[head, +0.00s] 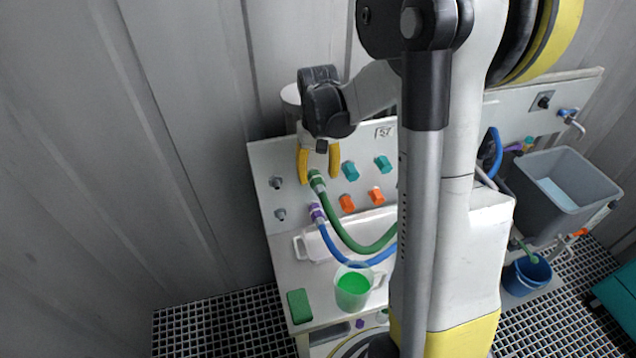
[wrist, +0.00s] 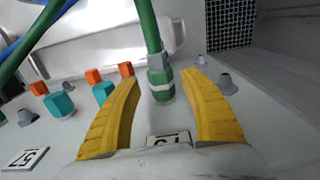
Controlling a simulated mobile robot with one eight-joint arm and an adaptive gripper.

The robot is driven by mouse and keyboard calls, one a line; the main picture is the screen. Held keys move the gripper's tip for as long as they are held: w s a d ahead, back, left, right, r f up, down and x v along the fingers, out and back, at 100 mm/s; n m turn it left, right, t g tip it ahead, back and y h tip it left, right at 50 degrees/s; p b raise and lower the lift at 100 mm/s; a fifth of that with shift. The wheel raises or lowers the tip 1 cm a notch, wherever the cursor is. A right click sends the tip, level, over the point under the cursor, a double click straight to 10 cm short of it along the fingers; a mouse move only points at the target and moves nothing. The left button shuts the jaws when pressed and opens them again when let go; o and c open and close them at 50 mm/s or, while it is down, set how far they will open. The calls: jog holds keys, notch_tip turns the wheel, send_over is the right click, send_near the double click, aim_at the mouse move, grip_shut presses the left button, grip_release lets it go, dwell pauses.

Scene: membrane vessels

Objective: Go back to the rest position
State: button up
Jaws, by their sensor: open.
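My gripper (head: 319,163) has yellow fingers and is open in front of the grey valve panel (head: 262,160). In the wrist view, my gripper (wrist: 164,82) has its fingers apart on either side of a green hose's connector (wrist: 160,80), with a gap on each side. The green hose (head: 338,226) runs from this fitting down behind my arm. Whether a finger touches the connector cannot be told in the head view.
A blue hose (head: 335,250) with a purple connector (head: 316,212) sits just below. Teal knobs (head: 383,163) and orange knobs (head: 348,202) are close by on the right. A jug of green liquid (head: 353,287) and a green sponge (head: 299,306) stand on the ledge below.

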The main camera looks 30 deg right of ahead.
notch_tip(320, 180, up, 8)
jog(key=shift+f, duration=0.1)
jog(key=s+a+n+t+b, duration=0.3)
jog(key=s+a+t+b, duration=0.2)
jog(key=s+a, duration=0.9)
jog(key=shift+a+f+t+b, duration=0.25)
jog(key=shift+f+t+b, duration=0.2)
jog(key=shift+t, duration=0.65)
jog(key=shift+s, duration=0.1)
